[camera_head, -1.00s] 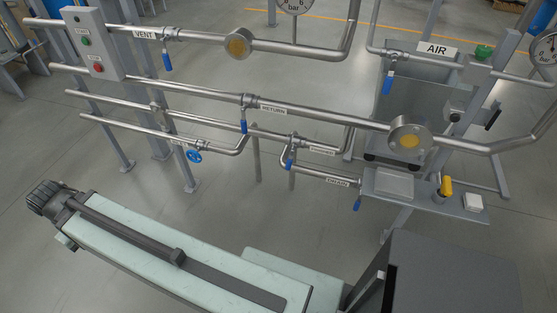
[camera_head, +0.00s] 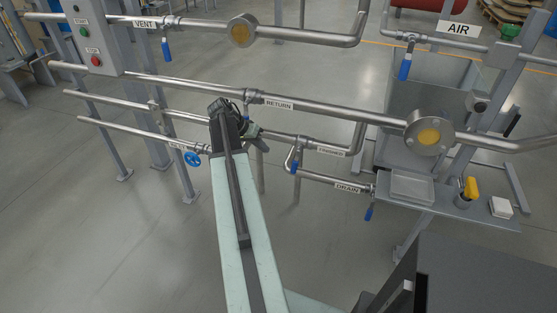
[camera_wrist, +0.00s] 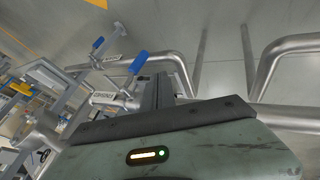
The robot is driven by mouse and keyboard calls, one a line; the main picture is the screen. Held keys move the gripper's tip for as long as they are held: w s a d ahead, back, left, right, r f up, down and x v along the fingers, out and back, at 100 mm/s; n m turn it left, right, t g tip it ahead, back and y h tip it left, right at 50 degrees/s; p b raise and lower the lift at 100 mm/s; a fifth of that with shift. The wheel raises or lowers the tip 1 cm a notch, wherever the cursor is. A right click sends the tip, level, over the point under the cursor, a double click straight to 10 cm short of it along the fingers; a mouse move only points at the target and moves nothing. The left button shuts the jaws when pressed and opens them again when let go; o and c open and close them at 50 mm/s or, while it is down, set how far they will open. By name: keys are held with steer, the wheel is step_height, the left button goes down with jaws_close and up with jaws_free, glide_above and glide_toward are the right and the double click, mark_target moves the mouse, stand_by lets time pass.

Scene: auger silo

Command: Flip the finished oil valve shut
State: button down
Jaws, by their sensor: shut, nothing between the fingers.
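No label that I can read says oil. The return valve (camera_head: 247,94) is on the middle pipe beside the RETURN label, and my arm's end hides most of its handle. Blue handles hang at the middle-pipe valve (camera_head: 294,167) and the DRAIN valve (camera_head: 369,213). The wrist view shows two blue lever handles, a nearer one (camera_wrist: 138,62) and a farther one (camera_wrist: 98,42).
A vent valve (camera_head: 166,48) and AIR valve (camera_head: 405,66) have blue handles hanging down. A box with buttons (camera_head: 92,40) stands left. A shelf (camera_head: 440,205) at right holds a clear tray, a yellow-handled item and a white block.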

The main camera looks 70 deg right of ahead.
mark_target(296, 161)
steer(key=s+d+f+b, duration=0.3)
steer(key=s+f+b, duration=0.4)
steer(key=s+f, duration=0.1)
steer(key=shift+d+f+b, duration=0.2)
steer(key=shift+d+b, duration=0.1)
steer(key=shift+d, duration=0.05)
steer(key=shift+w, duration=0.1)
